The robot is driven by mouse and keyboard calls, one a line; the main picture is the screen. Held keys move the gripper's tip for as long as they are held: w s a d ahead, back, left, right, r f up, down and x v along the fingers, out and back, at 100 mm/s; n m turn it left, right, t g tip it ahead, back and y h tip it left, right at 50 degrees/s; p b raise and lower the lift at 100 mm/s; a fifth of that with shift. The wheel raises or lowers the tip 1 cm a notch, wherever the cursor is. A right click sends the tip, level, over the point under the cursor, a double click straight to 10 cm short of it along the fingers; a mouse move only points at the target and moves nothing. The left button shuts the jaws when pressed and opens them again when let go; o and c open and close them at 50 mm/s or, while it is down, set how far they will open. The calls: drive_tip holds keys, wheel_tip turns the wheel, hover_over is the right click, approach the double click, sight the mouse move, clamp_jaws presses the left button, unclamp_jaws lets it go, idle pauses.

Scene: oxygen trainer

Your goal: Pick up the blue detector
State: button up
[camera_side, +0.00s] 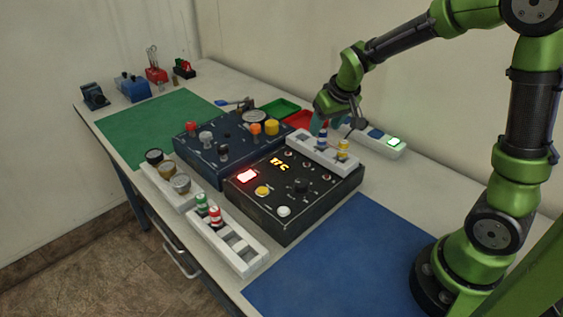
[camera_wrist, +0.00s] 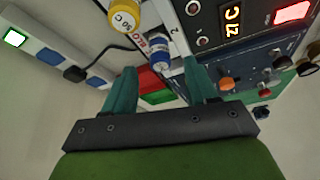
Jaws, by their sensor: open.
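The blue detector (camera_side: 321,140) stands upright in a white rack (camera_side: 318,156) at the back edge of the black console. In the wrist view the blue detector (camera_wrist: 159,47) has a white label band and lies just beyond the fingertips, in line with the gap between them. My gripper (camera_side: 323,122) is at the blue detector, with its teal fingers partly hidden by the arm. In the wrist view my gripper (camera_wrist: 160,72) is open, with nothing between its fingers. I cannot tell whether a finger touches the detector.
A yellow detector (camera_side: 343,147) stands close by in the same rack; it reads "50 C" in the wrist view (camera_wrist: 122,15). The black console (camera_side: 310,205) is in front, a blue panel (camera_side: 215,160) to the left. A white strip with a lit green button (camera_side: 394,142) lies behind right.

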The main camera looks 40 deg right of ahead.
sight(324, 132)
drive_tip(key=x, duration=0.4)
drive_tip(key=shift+s+a+f, duration=0.15)
drive_tip(key=shift+f, duration=0.2)
